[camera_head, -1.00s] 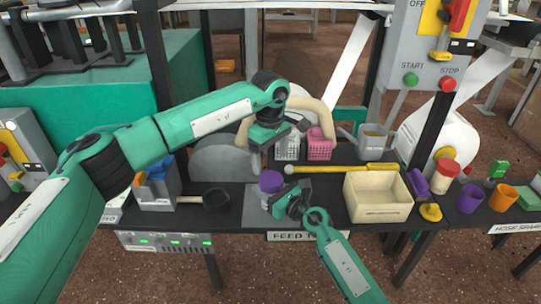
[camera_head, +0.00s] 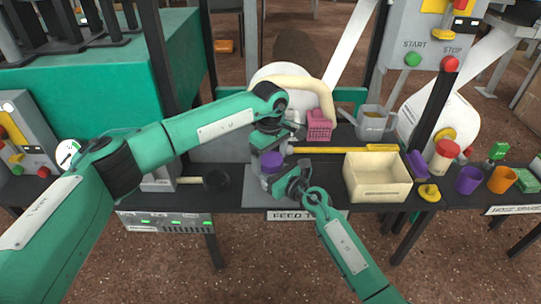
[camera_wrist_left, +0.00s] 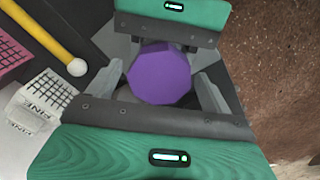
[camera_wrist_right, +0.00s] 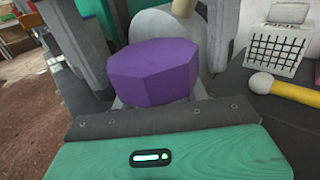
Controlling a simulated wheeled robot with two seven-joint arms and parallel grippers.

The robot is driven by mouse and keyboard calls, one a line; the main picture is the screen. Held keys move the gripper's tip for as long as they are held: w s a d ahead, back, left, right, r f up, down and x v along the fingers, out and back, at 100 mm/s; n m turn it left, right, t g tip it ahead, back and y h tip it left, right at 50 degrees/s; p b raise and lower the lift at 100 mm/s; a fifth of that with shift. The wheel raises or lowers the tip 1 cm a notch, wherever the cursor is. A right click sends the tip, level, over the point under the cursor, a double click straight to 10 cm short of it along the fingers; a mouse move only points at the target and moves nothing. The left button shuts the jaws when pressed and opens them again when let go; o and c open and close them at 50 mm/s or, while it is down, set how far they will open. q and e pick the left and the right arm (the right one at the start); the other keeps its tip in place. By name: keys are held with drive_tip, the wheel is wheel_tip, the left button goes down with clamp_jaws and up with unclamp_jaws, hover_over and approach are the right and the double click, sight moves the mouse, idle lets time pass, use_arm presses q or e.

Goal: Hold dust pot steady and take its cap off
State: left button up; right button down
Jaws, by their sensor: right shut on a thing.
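The dust pot (camera_head: 266,177) stands on the feed table with its purple cap (camera_head: 271,161) on top. The cap also shows in the left wrist view (camera_wrist_left: 159,75) and in the right wrist view (camera_wrist_right: 153,72). My right gripper (camera_head: 279,184) is shut on the pot's body from the right, below the cap. My left gripper (camera_head: 268,143) is just above the cap, pointing down. Its fingers are open on either side of the cap, with gaps visible. Most of the pot's body is hidden by the cap and my grippers.
A cream bin (camera_head: 377,190) stands right of the pot. A yellow rod (camera_head: 350,149) lies behind it, near a pink basket (camera_head: 318,127) and a grey jug (camera_head: 372,124). A dark pan-like tool (camera_head: 215,180) lies to the left.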

use_arm(q)
drive_tip(key=c, duration=0.9)
drive_tip(key=n, duration=0.6)
drive_tip(key=shift+n, duration=0.4)
drive_tip(key=shift+c, duration=0.2)
drive_tip(key=o, duration=1.1)
drive_tip(key=shift+r, duration=0.2)
wheel_tip(320, 180, up, 4)
drive_tip(key=shift+r, duration=0.1)
use_arm(e)
drive_tip(key=c, duration=0.7)
unclamp_jaws()
drive_tip(key=shift+o, duration=0.2)
